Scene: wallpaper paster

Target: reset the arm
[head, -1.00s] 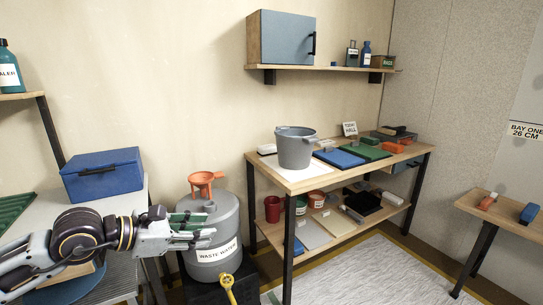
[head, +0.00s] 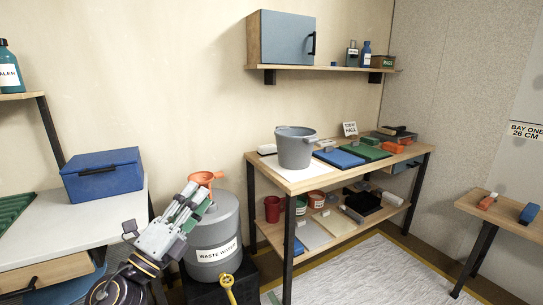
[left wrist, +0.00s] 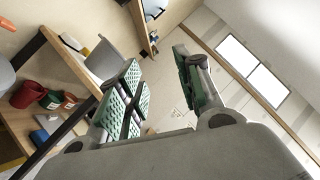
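My left gripper (head: 192,205) points up and to the right in the head view, in front of the grey waste water drum (head: 216,235) and just below its orange funnel (head: 204,178). I cannot tell from the head view whether it touches either. In the left wrist view, the fingers of my left gripper (left wrist: 160,90) stand apart with green pads and nothing between them, so it is open and empty. My right gripper is not in view.
A blue box (head: 102,175) sits on the white left table (head: 75,230). A grey bucket (head: 295,148) stands on the wooden workbench (head: 290,185). A wall shelf (head: 330,68) is above it. A yellow tap (head: 227,284) sticks out from the drum. A pale floor mat (head: 365,270) lies clear.

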